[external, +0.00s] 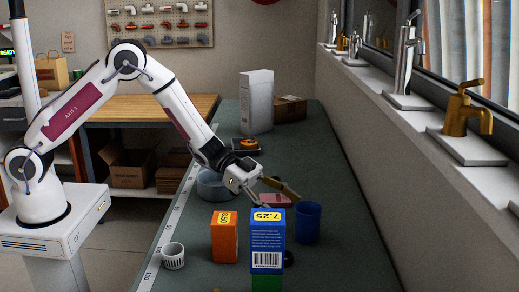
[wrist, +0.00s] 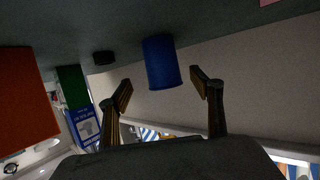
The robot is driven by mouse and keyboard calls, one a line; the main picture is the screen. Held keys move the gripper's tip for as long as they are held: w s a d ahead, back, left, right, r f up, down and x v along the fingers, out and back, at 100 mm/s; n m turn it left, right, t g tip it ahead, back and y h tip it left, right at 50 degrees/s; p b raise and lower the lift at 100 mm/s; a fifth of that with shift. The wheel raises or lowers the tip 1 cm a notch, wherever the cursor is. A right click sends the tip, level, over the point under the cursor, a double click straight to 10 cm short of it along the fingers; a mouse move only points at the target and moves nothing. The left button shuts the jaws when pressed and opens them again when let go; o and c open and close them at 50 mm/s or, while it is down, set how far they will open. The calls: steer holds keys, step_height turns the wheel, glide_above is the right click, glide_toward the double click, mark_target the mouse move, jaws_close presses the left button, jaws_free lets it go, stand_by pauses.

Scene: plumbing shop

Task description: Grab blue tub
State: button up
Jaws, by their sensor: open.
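The blue tub (external: 307,222) stands upright on the dark green counter (external: 345,262), to the right of a blue box. It also shows in the wrist view (wrist: 162,62), where the scene appears upside down, between and beyond the fingertips. My gripper (external: 283,203) is open and empty, just left of the tub in the external view and angled down toward it. In the wrist view its two fingers (wrist: 161,86) are spread apart, and I see no contact with the tub.
A blue box (external: 268,235) on a green item (external: 267,284) and an orange box (external: 224,237) stand near the tub. A small black round item (wrist: 104,58) lies close by. A white ribbed cup (external: 173,256) is front left. The wall ledge with faucets (external: 463,112) bounds the right.

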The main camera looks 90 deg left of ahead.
mark_target(317, 227)
stand_by(0.3)
steer(key=shift+x, duration=1.35)
steer(key=shift+x, duration=2.55)
steer(key=shift+w+a+r, duration=0.1)
steer(key=shift+w+a, duration=0.05)
steer(key=c, duration=1.1)
